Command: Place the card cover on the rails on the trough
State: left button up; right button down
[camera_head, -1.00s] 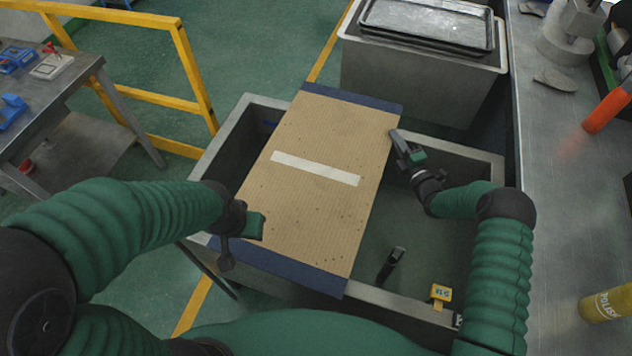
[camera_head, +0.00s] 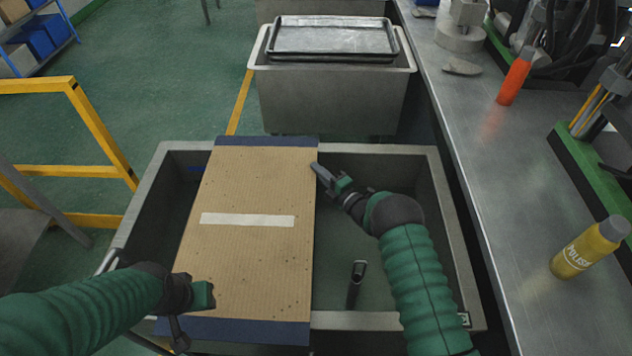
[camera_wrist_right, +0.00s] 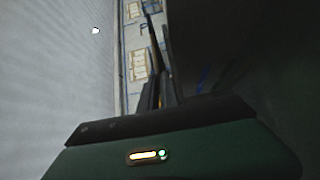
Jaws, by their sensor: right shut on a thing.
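The card cover (camera_head: 255,185) is a brown corrugated sheet with dark blue end bands and a white strip across it. It lies lengthwise over the left-middle part of the grey trough (camera_head: 448,190). Whether it rests on rails or is held just above cannot be told. My right gripper (camera_head: 320,172) is shut on the cover's right edge near its far end. My left gripper (camera_head: 190,312) is at the cover's near left edge; its grip is unclear. In the right wrist view, the fingers (camera_wrist_right: 157,90) sit beside a pale ridged surface, probably the cover.
A grey bin (camera_head: 330,95) with metal trays (camera_head: 333,38) stands beyond the trough. A steel bench (camera_head: 500,150) runs along the right, with a yellow polish can (camera_head: 590,248) and an orange bottle (camera_head: 515,75). A yellow railing (camera_head: 98,130) is at left. A dark upright piece (camera_head: 355,283) stands inside the trough.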

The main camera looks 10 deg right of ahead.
jog(key=shift+s+a+f, duration=0.1)
jog(key=shift+a+f, duration=0.35)
jog(key=shift+f, duration=0.3)
jog(key=c, duration=1.6)
grip_release()
jog(key=shift+d+f, duration=0.1)
jog(key=shift+d, duration=0.2)
